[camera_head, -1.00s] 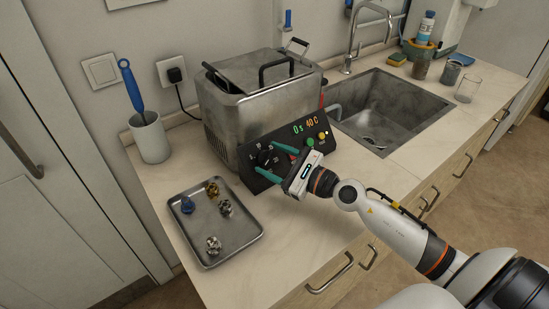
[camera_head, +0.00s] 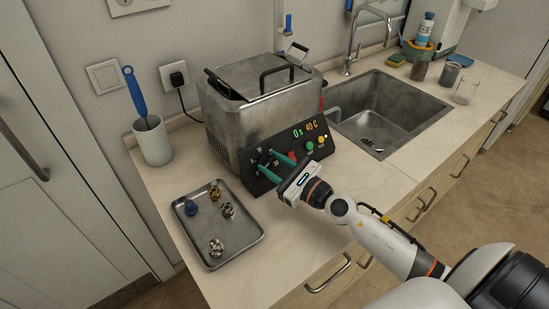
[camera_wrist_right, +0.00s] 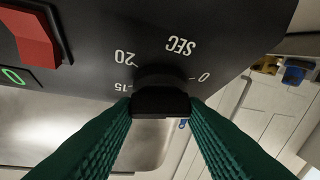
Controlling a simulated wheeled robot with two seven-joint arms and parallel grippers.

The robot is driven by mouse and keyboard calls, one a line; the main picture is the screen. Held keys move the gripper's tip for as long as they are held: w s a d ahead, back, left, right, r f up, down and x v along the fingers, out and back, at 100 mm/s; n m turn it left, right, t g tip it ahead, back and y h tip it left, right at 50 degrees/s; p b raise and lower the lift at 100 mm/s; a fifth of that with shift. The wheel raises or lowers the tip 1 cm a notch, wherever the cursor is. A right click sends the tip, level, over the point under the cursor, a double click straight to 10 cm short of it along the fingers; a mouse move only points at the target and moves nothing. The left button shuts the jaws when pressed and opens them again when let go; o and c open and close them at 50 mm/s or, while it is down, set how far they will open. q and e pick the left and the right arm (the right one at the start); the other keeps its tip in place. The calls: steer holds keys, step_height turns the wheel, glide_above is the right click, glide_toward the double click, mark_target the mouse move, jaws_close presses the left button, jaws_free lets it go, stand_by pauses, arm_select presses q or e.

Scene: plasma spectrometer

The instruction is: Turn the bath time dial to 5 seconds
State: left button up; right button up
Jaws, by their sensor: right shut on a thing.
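The metal bath (camera_head: 262,112) stands on the counter, its black sloped control panel (camera_head: 318,135) facing me. The black bath time dial (camera_head: 264,157) is at the panel's left end. My right gripper (camera_head: 270,159) reaches it from the front, green fingers on either side. In the right wrist view, the dial's grip (camera_wrist_right: 160,101) sits between the two fingertips, which are shut on it. The marks 20, 15, 0 and SEC show around it; the fingers and dial hide other marks. My left gripper is not in view.
A red switch (camera_wrist_right: 30,38) is beside the dial. A metal tray (camera_head: 240,254) with several small parts lies in front of the bath at left. A white cup (camera_head: 153,145) with a blue-handled tool stands behind it. A sink (camera_head: 385,115) is at right.

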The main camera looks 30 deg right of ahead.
steer(key=shift+m+t+h+p, duration=0.3)
steer(key=shift+m+h+p, duration=0.2)
steer(key=shift+m, duration=0.4)
steer(key=shift+m+h+p, duration=0.3)
steer(key=shift+m+p, duration=0.15)
steer(key=shift+m, duration=0.15)
steer(key=shift+a+m+t+h, duration=0.1)
steer(key=shift+m+t+h, duration=0.2)
steer(key=shift+s+a+r+m+h+p, duration=0.1)
steer(key=shift+r+m+h+p, duration=0.05)
steer(key=shift+m+h+p, duration=1.2)
steer(key=m+h+p, duration=0.2)
steer(key=m+h, duration=0.1)
steer(key=m, duration=0.1)
steer(key=shift+a+m, duration=0.15)
steer(key=shift+m, duration=0.2)
steer(key=shift+m+h+p, duration=0.4)
steer(key=shift+m+h, duration=0.35)
steer(key=shift+m, duration=0.45)
steer(key=shift+m+g+h, duration=0.3)
steer(key=shift+g, duration=0.1)
